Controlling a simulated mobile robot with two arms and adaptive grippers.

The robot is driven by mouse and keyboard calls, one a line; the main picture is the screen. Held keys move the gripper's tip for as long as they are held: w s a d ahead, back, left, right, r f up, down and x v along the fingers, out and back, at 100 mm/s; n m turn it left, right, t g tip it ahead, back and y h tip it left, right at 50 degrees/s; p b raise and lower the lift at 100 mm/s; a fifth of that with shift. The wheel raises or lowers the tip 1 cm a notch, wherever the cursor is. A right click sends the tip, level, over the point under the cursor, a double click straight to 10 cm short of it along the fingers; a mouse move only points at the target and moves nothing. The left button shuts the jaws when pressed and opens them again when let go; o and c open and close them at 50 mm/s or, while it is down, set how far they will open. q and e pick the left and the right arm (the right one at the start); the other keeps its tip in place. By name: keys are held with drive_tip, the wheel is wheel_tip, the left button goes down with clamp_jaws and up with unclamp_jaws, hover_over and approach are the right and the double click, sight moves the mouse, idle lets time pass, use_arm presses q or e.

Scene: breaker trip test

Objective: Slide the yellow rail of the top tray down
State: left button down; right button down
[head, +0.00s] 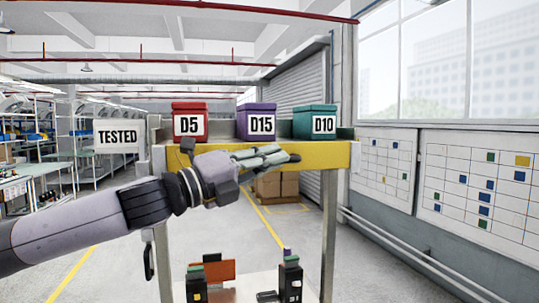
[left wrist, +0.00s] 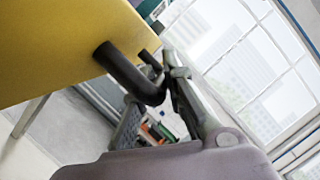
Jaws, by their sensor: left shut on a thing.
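The yellow rail (head: 328,156) runs along the front of the top tray (head: 345,133), level across the head view. It fills the upper left of the left wrist view (left wrist: 50,45). A black bent handle (left wrist: 128,74) sticks out from the rail. My left gripper (head: 287,154) lies across the front of the rail, its fingers pointing right. In the left wrist view its fingers (left wrist: 160,82) are closed at the handle's outer end. The fingers partly hide that end. My right gripper is not in view.
A red D5 box (head: 190,108), a purple D15 box (head: 256,108) and a teal D10 box (head: 315,108) stand on the top tray. A TESTED sign (head: 117,137) is at its left. Below, black green-topped devices (head: 290,282) stand on a lower surface.

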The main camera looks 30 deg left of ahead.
use_arm(q)
drive_tip(key=shift+f, duration=0.45)
drive_tip(key=shift+d, duration=0.1)
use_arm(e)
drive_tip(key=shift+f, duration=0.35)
use_arm(q)
drive_tip(key=shift+f, duration=0.1)
drive_tip(key=c, duration=1.7)
unclamp_jaws()
drive_tip(key=shift+o, duration=0.2)
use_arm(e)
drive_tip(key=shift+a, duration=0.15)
use_arm(q)
drive_tip(key=shift+s+r, duration=0.15)
drive_tip(key=shift+r, duration=0.1)
drive_tip(key=v, duration=1.2)
drive_tip(key=shift+f, duration=0.1)
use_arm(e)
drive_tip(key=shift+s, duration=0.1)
